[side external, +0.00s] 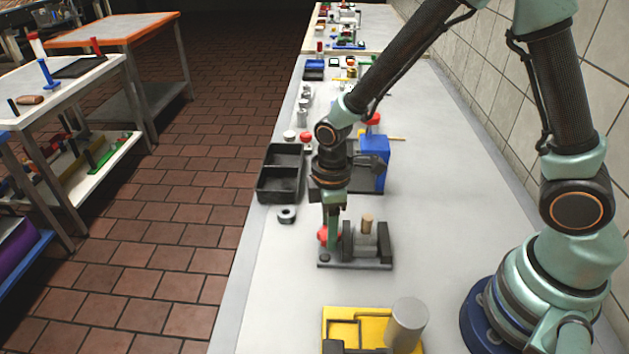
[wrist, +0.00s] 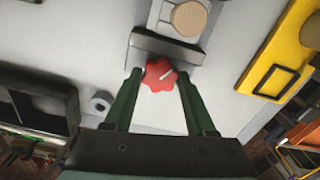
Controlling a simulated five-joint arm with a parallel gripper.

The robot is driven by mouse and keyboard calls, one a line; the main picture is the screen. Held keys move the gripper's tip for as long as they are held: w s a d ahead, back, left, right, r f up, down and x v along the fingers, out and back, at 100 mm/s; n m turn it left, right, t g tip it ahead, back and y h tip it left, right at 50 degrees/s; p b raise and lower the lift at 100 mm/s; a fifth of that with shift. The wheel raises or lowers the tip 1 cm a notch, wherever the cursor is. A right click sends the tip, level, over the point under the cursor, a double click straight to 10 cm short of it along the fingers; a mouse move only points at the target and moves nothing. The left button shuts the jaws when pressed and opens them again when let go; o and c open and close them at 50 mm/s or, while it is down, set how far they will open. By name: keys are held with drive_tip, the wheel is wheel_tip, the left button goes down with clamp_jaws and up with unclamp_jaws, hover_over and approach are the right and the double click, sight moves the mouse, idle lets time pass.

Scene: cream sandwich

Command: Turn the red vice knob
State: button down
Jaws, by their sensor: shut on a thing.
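The red vice knob (wrist: 158,75) sits at the end of the grey vice (wrist: 165,47). It has a lobed rim and a pale line mark on its face, which slants up to the right. In the side view the red knob (side external: 322,235) is partly hidden by my gripper (side external: 332,232), and the vice (side external: 356,257) stands on its dark base on the bench. A tan round peg (side external: 367,223) stands on the vice. In the wrist view my gripper (wrist: 160,82) is shut on the knob, with one green finger on each side of it.
A black two-part tray (side external: 281,172) and a small grey ring (side external: 287,214) lie left of the vice. A blue block (side external: 374,160) stands behind. A yellow fixture (side external: 340,318) and a grey cylinder (side external: 406,325) are in front. The bench right of the vice is clear.

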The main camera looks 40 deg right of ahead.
drive_tip(key=c, duration=1.6)
unclamp_jaws()
drive_tip(key=m, duration=0.4)
drive_tip(key=c, duration=1.6)
unclamp_jaws()
drive_tip(key=shift+m, duration=1.6)
drive_tip(key=c, duration=1.6)
unclamp_jaws()
drive_tip(key=c, duration=1.6)
unclamp_jaws()
drive_tip(key=shift+c, duration=1.1)
unclamp_jaws()
wheel_tip(320, 180, up, 12)
